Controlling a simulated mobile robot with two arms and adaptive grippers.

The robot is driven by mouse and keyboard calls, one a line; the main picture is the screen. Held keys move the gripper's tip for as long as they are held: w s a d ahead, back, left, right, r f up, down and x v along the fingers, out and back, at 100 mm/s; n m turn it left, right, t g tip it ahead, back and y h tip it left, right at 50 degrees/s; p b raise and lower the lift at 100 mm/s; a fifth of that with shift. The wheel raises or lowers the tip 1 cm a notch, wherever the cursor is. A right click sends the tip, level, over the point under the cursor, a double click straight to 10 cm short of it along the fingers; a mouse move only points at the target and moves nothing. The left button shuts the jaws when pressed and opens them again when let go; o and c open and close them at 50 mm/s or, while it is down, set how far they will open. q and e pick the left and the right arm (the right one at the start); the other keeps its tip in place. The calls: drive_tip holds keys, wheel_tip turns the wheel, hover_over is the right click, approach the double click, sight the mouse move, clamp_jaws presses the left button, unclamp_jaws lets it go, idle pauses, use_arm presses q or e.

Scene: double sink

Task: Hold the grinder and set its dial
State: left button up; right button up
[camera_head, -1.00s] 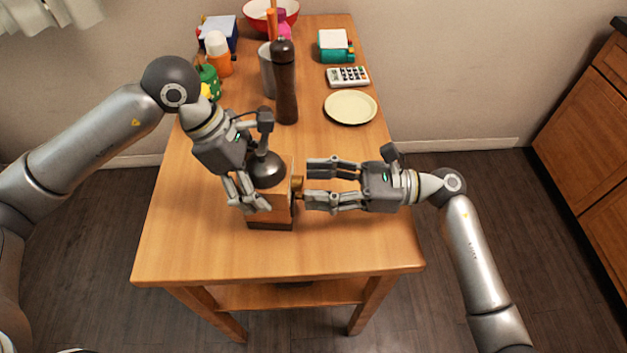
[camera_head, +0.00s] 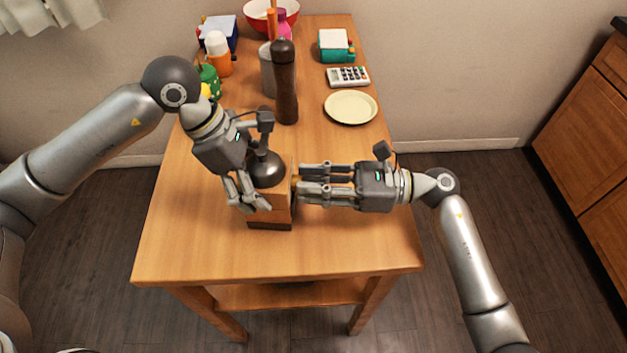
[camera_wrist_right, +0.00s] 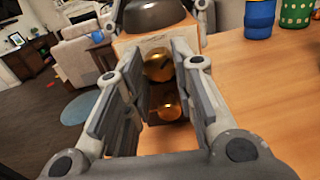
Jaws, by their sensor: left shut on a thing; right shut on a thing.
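The grinder (camera_head: 270,215) stands upright on the table, a wooden box with a dark dome (camera_head: 265,170) on top. My left gripper (camera_head: 247,202) is shut on the grinder's body from the left and hides part of it. The brass dial (camera_wrist_right: 158,65) with a dark mark is on the grinder's right side. My right gripper (camera_head: 299,183) comes in level from the right, shut on the dial, with a finger on each side of it. In the right wrist view a smaller brass knob (camera_wrist_right: 169,109) sits below the dial.
A tall dark pepper mill (camera_head: 285,85) and a grey cylinder (camera_head: 267,70) stand behind the grinder. A pale plate (camera_head: 350,107), a calculator (camera_head: 348,76) and a teal box (camera_head: 335,46) are at the back right. The front and right of the wooden table (camera_head: 350,245) are clear.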

drive_tip(key=shift+m, duration=1.3)
drive_tip(key=o, duration=1)
drive_tip(key=shift+o, duration=0.2)
drive_tip(key=shift+d, duration=0.15)
drive_tip(key=d, duration=1.1)
drive_tip(key=shift+w+d, duration=0.15)
drive_tip(key=shift+d, duration=0.25)
